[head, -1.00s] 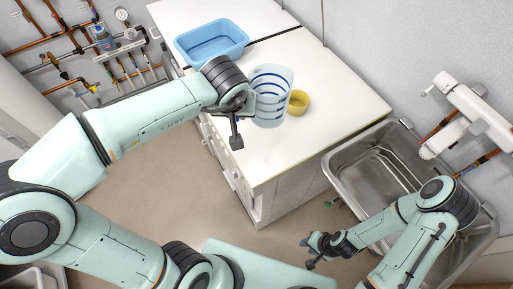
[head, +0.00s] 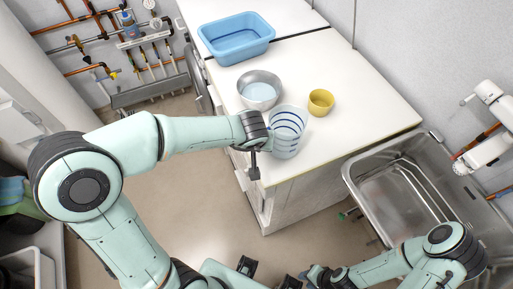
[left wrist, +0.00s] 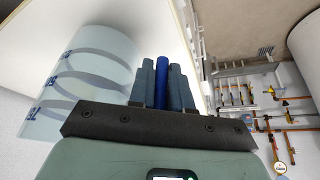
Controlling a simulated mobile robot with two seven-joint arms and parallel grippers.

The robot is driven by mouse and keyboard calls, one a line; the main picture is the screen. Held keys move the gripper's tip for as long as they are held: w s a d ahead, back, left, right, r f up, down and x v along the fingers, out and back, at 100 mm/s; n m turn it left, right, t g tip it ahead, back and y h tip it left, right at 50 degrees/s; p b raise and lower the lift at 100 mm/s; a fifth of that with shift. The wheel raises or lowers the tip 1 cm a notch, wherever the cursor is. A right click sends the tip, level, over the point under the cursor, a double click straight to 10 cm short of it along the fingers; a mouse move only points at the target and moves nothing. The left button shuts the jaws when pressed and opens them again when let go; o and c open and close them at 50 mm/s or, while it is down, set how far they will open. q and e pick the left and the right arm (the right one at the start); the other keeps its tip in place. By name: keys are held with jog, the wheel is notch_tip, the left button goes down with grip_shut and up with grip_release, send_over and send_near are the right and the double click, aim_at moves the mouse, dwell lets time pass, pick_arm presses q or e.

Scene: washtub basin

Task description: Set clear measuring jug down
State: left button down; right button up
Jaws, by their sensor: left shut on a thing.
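The clear measuring jug (head: 287,135) has blue bands and is upright at the front edge of the white counter (head: 365,118). I cannot tell whether its base touches the counter. My left gripper (head: 261,146) is at the jug's left side, shut on it. In the left wrist view the fingers (left wrist: 162,84) close around a blue bar, which looks like the jug's handle, and the jug's banded wall (left wrist: 88,82) is beside them. My right gripper (head: 303,277) is low in the head view, away from the jug, partly cut off by the frame edge.
A metal bowl (head: 279,82) with pale blue contents stands behind the jug, and a yellow cup (head: 320,102) to its right. A blue tub (head: 236,48) is at the back. A steel sink (head: 395,195) is on the right. The counter's right part is bare.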

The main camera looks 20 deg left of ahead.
pick_arm(q)
jog(key=shift+s+f, duration=0.15)
jog(key=shift+f, duration=0.55)
jog(key=shift+r, duration=0.15)
pick_arm(e)
jog(key=shift+s+f, duration=0.3)
jog(key=shift+f, duration=0.1)
pick_arm(q)
jog(key=shift+w, duration=0.2)
pick_arm(e)
jog(key=shift+w, duration=0.15)
pick_arm(q)
jog(key=c, duration=1.1)
grip_release()
jog(key=shift+s, duration=0.1)
jog(key=shift+o, duration=0.2)
